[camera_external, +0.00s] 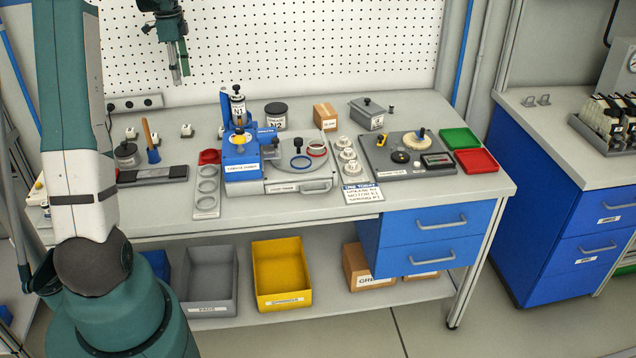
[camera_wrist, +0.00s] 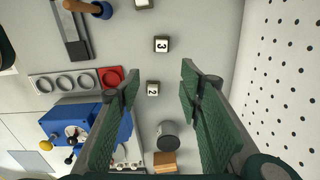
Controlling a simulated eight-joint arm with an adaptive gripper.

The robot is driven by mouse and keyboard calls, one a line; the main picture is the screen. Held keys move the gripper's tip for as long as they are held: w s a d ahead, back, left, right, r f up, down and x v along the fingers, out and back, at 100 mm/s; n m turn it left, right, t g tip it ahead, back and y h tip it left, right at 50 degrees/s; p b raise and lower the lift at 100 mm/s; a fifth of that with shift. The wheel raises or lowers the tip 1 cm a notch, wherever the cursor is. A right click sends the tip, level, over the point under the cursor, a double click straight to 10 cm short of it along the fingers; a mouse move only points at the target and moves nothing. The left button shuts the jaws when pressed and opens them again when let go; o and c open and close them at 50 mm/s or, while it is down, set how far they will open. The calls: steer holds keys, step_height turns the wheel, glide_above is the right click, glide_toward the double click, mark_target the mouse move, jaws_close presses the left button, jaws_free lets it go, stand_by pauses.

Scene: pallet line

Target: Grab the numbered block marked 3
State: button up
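The block marked 3 (camera_wrist: 162,44) is a small white cube with a dark top label, upright on the grey bench in the wrist view. In the external view it appears to be the small white block (camera_external: 187,130) near the back edge, its number too small to read. My gripper (camera_external: 179,78) hangs above the back of the bench, well clear of the blocks. In the wrist view its two green fingers (camera_wrist: 160,74) are wide apart with nothing between them. The block marked 2 (camera_wrist: 153,87) shows between the fingers, far below.
A blue machine (camera_external: 245,165) and a grey ring strip (camera_external: 207,190) with a red piece stand beside the blocks. Another block (camera_wrist: 143,4) is cut by the wrist view's top edge. The pegboard (camera_wrist: 288,70) rises behind.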

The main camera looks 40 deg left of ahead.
glide_above(186, 126)
step_height(186, 126, down, 13)
steer(key=shift+d+f, duration=0.15)
steer(key=shift+f, duration=0.45)
steer(key=shift+f, duration=1.25)
steer(key=shift+f, duration=0.1)
steer(key=shift+f, duration=2.5)
steer(key=c, duration=1)
